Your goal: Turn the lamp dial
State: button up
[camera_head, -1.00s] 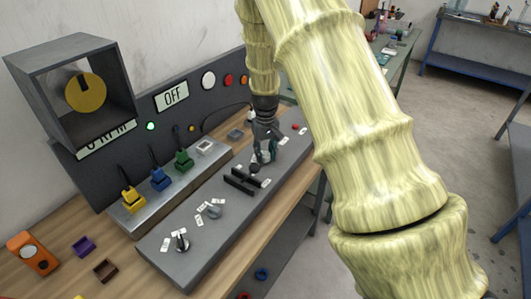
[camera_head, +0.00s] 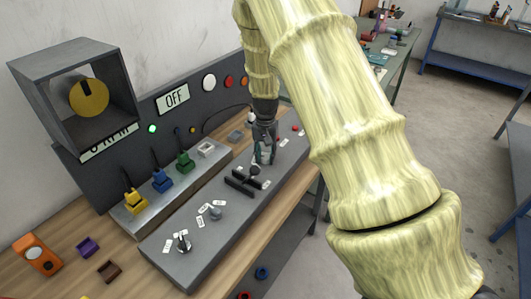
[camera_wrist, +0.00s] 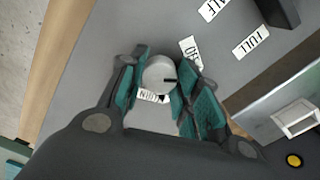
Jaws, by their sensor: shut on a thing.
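A round pale grey dial (camera_wrist: 159,75) with a dark pointer line sits between my teal fingertips in the wrist view. My gripper (camera_wrist: 160,88) is shut on it, one finger on each side. White labels stand around it: one (camera_wrist: 191,52) appears to read OFF, and another (camera_wrist: 154,96) is partly covered. The pointer line points right in that view. In the head view my gripper (camera_head: 264,157) reaches down to the far part of the sloped grey control panel (camera_head: 205,240); the dial itself is hidden there by the fingers.
Yellow, blue and green plugs (camera_head: 162,180) stand on the ledge at left. A display (camera_head: 173,98) reads OFF. Small parts lie on the bench at lower left.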

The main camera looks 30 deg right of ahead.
aim_at(265, 156)
jog(key=shift+m+p, duration=0.4)
jog(key=shift+m, duration=1.1)
jog(key=o, duration=1)
notch_tip(265, 156, up, 12)
